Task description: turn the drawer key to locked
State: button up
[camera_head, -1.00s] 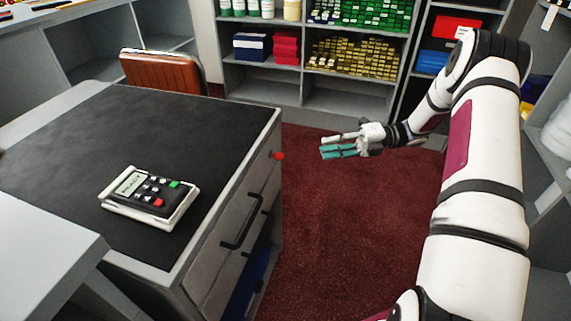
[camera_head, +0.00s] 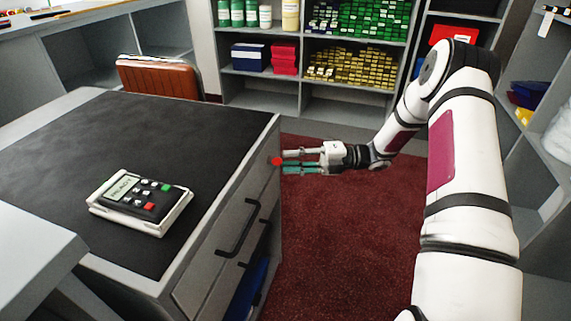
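The red drawer key (camera_head: 277,161) sticks out from the upper far end of the grey desk's front face. The drawer with its dark handle (camera_head: 239,228) is closed below and nearer. My gripper (camera_head: 284,162) reaches in from the right, with its fingertips at the key. Its two fingers are spread apart, one pale above and one teal below. The key's red head lies at the fingertips; I cannot tell whether they touch it. The key's exact angle is too small to read.
A card terminal (camera_head: 140,202) sits on the dark desktop (camera_head: 150,125). A brown chair (camera_head: 158,77) stands behind the desk. Shelves (camera_head: 345,95) with boxes line the back. The red carpet (camera_head: 340,240) in front of the drawers is clear.

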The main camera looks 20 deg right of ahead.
jog(key=shift+x, duration=1)
grip_shut()
